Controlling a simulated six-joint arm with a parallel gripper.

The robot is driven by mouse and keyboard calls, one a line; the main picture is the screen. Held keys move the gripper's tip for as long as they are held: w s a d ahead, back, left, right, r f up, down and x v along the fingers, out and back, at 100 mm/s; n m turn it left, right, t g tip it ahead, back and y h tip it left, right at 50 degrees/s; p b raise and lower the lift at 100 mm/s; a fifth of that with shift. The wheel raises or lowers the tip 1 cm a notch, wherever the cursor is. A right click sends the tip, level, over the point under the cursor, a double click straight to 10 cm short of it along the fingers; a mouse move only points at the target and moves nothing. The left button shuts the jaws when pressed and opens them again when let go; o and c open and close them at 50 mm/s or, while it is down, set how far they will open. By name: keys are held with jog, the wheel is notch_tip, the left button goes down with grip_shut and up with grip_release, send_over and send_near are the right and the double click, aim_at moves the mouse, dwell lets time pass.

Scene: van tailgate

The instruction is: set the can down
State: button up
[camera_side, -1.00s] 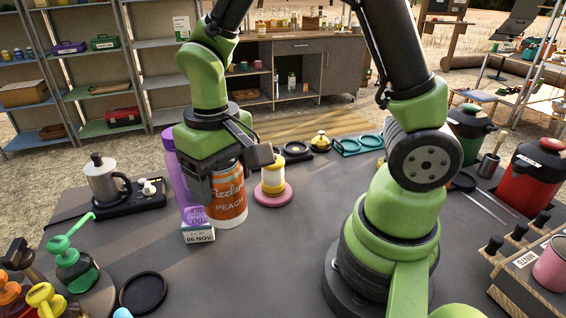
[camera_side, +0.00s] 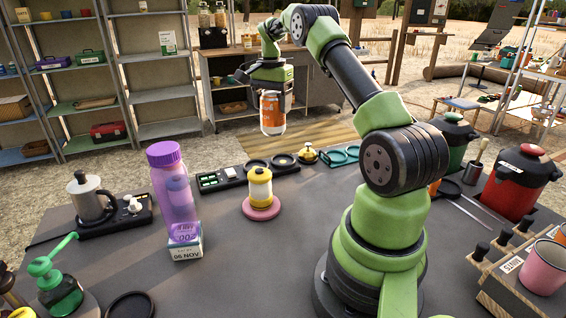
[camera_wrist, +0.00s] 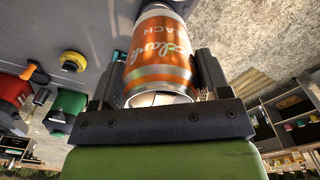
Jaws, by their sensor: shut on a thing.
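The can (camera_side: 271,113) is orange and silver-white, with "PEACH" lettering that shows in the wrist view (camera_wrist: 160,58). My gripper (camera_side: 270,88) is shut on its upper part, also in the wrist view (camera_wrist: 158,92). In the side view the can hangs roughly upright in the air, out past the far edge of the dark tabletop (camera_side: 225,262). Nothing touches its underside in that view. The gripper hides part of the can's top.
A purple bottle (camera_side: 172,190) stands by a date block (camera_side: 186,247). A yellow-and-white container (camera_side: 260,187) sits on a pink disc (camera_side: 262,207). The middle and front tabletop are clear.

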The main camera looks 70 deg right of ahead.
jog(key=d+m, duration=0.1)
jog(key=s+d+m, duration=0.1)
jog(key=shift+s+d+m, duration=0.15)
jog(key=shift+d+m, duration=0.15)
jog(key=shift+d, duration=0.05)
jog(key=f, duration=1)
jog(key=shift+s+d, duration=0.15)
jog(key=shift+d, duration=0.1)
jog(key=shift+f, duration=0.1)
jog(key=o, duration=1.1)
